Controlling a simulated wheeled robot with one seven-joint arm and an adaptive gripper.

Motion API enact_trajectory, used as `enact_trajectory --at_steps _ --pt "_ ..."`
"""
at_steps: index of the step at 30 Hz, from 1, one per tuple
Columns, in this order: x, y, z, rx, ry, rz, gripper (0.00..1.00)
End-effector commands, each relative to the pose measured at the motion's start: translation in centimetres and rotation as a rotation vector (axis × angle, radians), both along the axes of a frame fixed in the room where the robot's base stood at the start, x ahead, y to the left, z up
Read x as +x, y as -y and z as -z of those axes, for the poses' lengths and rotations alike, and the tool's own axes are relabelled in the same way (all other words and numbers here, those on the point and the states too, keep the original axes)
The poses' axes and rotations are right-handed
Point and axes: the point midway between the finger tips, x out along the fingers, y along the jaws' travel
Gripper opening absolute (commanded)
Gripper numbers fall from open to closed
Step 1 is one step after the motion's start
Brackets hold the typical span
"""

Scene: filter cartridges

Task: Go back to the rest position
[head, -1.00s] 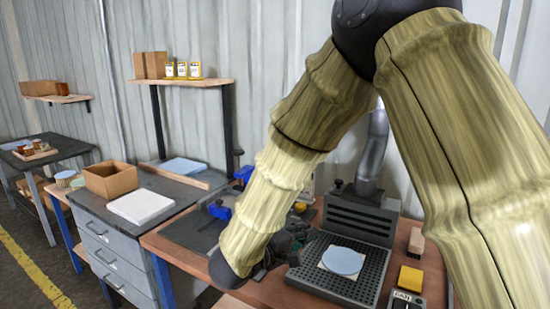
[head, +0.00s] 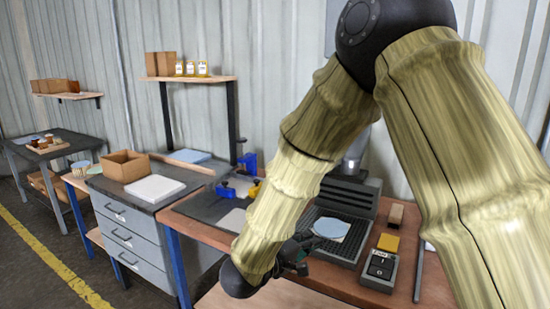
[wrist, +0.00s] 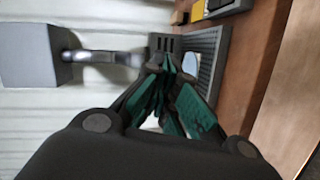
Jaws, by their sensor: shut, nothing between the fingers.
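My gripper (head: 297,254) shows in the head view at the end of my sleeved arm, in front of the black grated tray, apart from the things on the bench as far as I can tell. In the wrist view my gripper (wrist: 168,85) has its green-padded fingers shut together with nothing between them. A pale blue disc (head: 331,228) lies on a white sheet on the black grated tray (head: 345,254). The disc also shows partly in the wrist view (wrist: 190,64), beyond the fingers. My arm hides part of the bench.
A switch box (head: 381,266), a yellow block (head: 388,242) and a brush (head: 396,215) sit right of the tray. Blue clamps (head: 246,165) stand at the left of the bench. A cardboard box (head: 126,165) and white slab (head: 154,188) rest on the grey drawer cabinet (head: 130,238).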

Motion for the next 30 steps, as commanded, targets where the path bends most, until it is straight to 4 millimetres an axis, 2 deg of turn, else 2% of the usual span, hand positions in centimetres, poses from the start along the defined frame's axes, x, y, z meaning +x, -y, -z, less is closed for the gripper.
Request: enact_trajectory --at_steps 5,11,14,17,21,23,26,29,30 --pt "0.4 0.8 3.5 0.073 0.009 -0.046 0.0" --pt "0.4 2.3 8.8 0.195 0.009 -0.099 0.0" --pt "-0.2 3.4 12.8 0.29 -0.006 -0.128 0.0" --pt "-1.6 4.7 18.0 0.416 -0.037 -0.15 0.0" --pt "-5.2 6.4 25.4 0.614 -0.109 -0.147 0.0" --pt "-7.3 7.2 28.4 0.697 -0.148 -0.129 0.0" --pt "-11.4 8.4 33.1 0.833 -0.223 -0.079 0.0" --pt "-16.4 9.6 37.3 0.961 -0.307 0.0 0.0" --pt "-18.6 10.1 38.9 1.009 -0.344 0.039 0.0"
